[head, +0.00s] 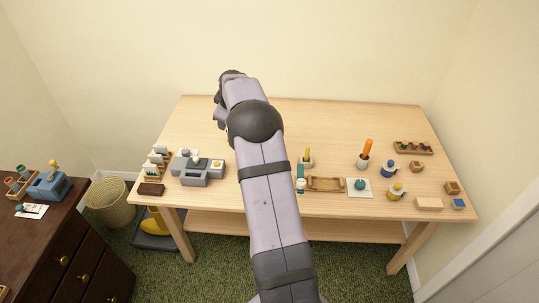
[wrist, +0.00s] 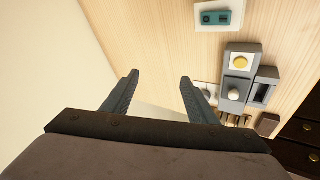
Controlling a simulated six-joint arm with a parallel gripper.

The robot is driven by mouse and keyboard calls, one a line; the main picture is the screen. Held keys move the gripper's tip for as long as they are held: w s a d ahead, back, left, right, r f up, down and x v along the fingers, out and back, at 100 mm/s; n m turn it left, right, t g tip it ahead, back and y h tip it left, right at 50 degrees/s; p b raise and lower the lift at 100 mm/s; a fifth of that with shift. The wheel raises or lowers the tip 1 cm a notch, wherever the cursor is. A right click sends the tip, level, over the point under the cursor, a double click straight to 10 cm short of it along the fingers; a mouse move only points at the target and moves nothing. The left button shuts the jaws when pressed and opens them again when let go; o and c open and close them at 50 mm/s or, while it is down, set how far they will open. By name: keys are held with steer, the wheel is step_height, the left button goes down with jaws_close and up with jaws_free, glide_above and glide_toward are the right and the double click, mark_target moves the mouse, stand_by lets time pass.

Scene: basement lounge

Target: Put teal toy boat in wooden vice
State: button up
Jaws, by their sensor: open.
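A small teal piece with dark round spots (wrist: 215,18) lies on a white pad in the wrist view; I cannot tell for sure that it is the toy boat. In the head view, a teal piece (head: 300,185) shows beside my arm, partly hidden. A light brown wooden piece with raised ends (head: 325,184) lies just right of it; it may be the wooden vice, but it is too small to tell. My gripper (wrist: 160,80) is open and empty, above the left part of the table and apart from the teal piece.
Grey blocks with yellow and white knobs (head: 203,168) and a card rack (head: 157,160) stand at the table's left. A white pad with a round teal thing (head: 359,186), an orange-topped cup (head: 365,155) and small wooden blocks (head: 428,203) are at the right. The table's back is clear.

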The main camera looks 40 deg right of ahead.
steer(key=s+d+f+g+y, duration=0.1)
steer(key=s+d+f+y, duration=0.1)
steer(key=s, duration=0.3)
steer(key=s+d+f+n+g+y+b, duration=0.1)
steer(key=s+d+f, duration=0.1)
steer(key=s+d, duration=0.2)
steer(key=s+d+f+n+g+y, duration=0.1)
steer(key=s+d+f+y, duration=0.1)
steer(key=s, duration=0.5)
steer(key=shift+s+d+f+y+b, duration=0.1)
steer(key=shift+d+f+y+b, duration=0.05)
steer(key=shift+d, duration=0.3)
steer(key=shift+s+d+f+y+b, duration=0.1)
steer(key=shift+d+f+y+b, duration=0.05)
steer(key=shift+d, duration=0.3)
steer(key=shift+p+x, duration=1.2)
steer(key=shift+x, duration=2.45)
steer(key=shift+c, duration=0.3)
steer(key=c, duration=1.2)
steer(key=shift+r, duration=0.15)
step_height(320, 180, up, 10)
steer(key=shift+b, duration=0.9)
